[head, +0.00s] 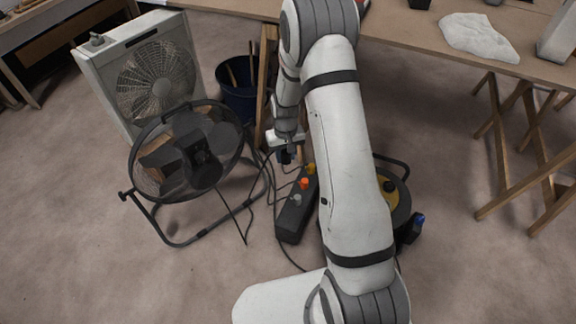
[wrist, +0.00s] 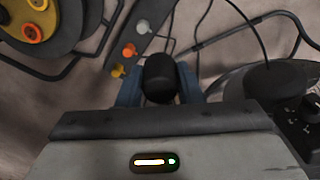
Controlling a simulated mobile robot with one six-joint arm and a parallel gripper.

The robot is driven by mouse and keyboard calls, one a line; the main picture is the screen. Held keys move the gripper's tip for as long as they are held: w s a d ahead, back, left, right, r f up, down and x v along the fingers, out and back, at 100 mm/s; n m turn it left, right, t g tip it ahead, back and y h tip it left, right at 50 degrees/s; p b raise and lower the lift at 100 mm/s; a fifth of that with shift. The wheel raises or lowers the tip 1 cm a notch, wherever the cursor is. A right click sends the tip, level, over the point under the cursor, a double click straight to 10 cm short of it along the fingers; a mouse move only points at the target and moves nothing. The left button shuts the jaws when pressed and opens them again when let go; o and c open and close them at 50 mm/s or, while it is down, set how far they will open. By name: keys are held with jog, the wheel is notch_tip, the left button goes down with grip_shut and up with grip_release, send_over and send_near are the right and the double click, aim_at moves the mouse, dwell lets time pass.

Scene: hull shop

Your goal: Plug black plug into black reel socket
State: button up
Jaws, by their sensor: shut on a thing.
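My gripper (wrist: 160,88) is shut on the black plug (wrist: 160,72), which sits between its two blue fingers in the wrist view. In the head view my gripper (head: 286,156) hangs over the floor, just left of the top end of the power strip. The cable reel (wrist: 65,35), black with a yellow face, is at the upper left of the wrist view, apart from the plug. Orange and yellow fittings show on its face; I cannot make out a black socket. In the head view my arm hides much of the reel (head: 402,206).
A dark power strip (head: 292,222) with grey, orange and yellow plugs lies between gripper and reel. A black floor fan (head: 190,150) stands left, before a white box fan (head: 150,75). Loose cables cross the floor. A blue bucket (head: 238,98) and trestle table (head: 420,28) are behind.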

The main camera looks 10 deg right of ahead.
notch_tip(320, 180, up, 15)
jog(key=s, duration=0.2)
jog(key=shift+s+m, duration=0.25)
jog(key=shift+m, duration=0.15)
